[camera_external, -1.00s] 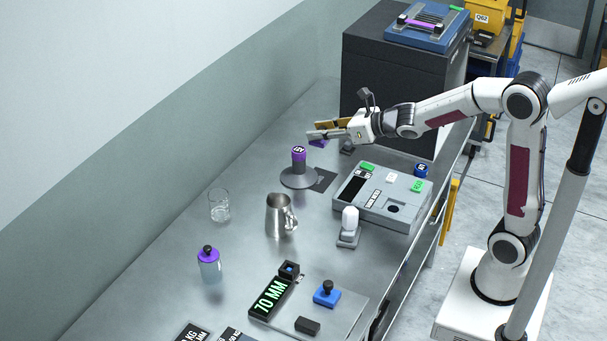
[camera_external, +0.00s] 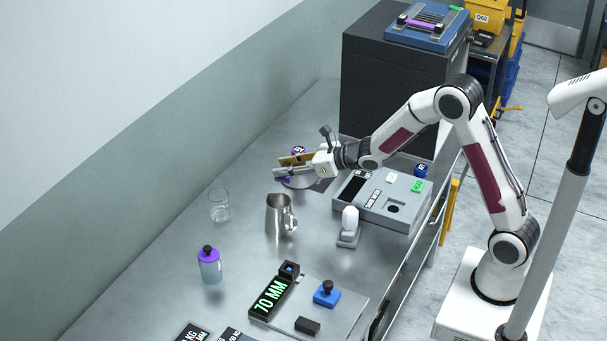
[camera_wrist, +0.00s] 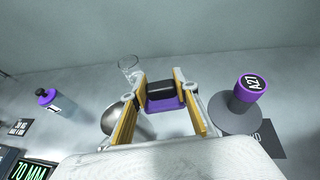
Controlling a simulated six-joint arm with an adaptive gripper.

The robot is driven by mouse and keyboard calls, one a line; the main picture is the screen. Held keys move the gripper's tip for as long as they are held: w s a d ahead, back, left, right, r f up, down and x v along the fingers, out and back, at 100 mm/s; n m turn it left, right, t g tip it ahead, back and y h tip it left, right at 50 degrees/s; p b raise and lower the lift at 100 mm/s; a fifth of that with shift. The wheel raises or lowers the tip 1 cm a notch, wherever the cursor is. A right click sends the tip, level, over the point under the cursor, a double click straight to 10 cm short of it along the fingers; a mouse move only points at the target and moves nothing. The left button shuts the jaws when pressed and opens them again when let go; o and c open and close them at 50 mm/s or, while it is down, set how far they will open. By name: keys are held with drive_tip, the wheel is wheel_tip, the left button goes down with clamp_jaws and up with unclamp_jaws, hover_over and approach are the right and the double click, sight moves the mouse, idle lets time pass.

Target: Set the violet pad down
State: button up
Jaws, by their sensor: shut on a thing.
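My gripper (camera_external: 290,168) is shut on the violet pad (camera_wrist: 165,103), which has a dark upper part and a violet lower part. In the wrist view the pad sits between the two yellow-sided fingers. In the external view the pad (camera_external: 283,177) is mostly hidden by the fingers, and a violet edge shows below them. The gripper hangs above the metal bench, in front of the violet-topped cylinder (camera_external: 299,150) on its round grey base. I cannot tell whether the pad touches anything below.
In the external view the steel jug (camera_external: 279,215), glass (camera_external: 219,205) and violet-capped bottle (camera_external: 209,265) stand nearby. A grey device (camera_external: 380,195) is to the right. The cylinder labelled A21 (camera_wrist: 251,88) is right of the fingers in the wrist view. Bare bench lies at the left.

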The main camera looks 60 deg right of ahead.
drive_tip(key=w+a+f+n+y, duration=0.1)
drive_tip(key=w+f, duration=0.5)
drive_tip(key=shift+n+g+y, duration=0.4)
drive_tip(key=shift+n+y, duration=0.3)
drive_tip(key=shift+y, duration=0.1)
drive_tip(key=w+r, duration=0.3)
drive_tip(key=shift+w+d+r, duration=0.15)
drive_tip(key=shift+w+r, duration=0.25)
drive_tip(key=shift+f, duration=0.15)
hover_over(258, 201)
drive_tip(key=shift+f, duration=3)
drive_tip(key=shift+f, duration=1.9)
drive_tip(key=shift+f, duration=0.1)
